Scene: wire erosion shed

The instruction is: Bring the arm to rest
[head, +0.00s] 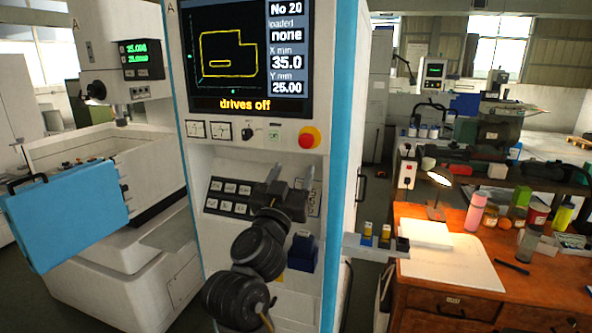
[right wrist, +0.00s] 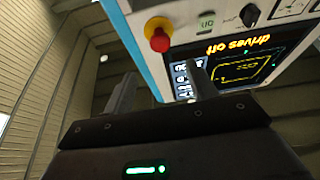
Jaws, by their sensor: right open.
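My right arm (head: 258,250) reaches up from the bottom of the head view in front of the white control cabinet (head: 330,100). My right gripper (head: 291,176) is open, its two fingers apart and pointing up, with nothing seen between them. It overlaps the key panel (head: 230,196) in the picture; I cannot tell the gap to it. In the right wrist view the open fingers (right wrist: 163,82) point toward the upside-down screen (right wrist: 245,72) and the red button (right wrist: 158,36). My left gripper is not in view.
A screen (head: 235,50) reads "drives off", above a red stop button (head: 309,137). A small shelf (head: 365,246) juts out right of the cabinet. A wooden desk (head: 425,290) with bottles and papers stands at right.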

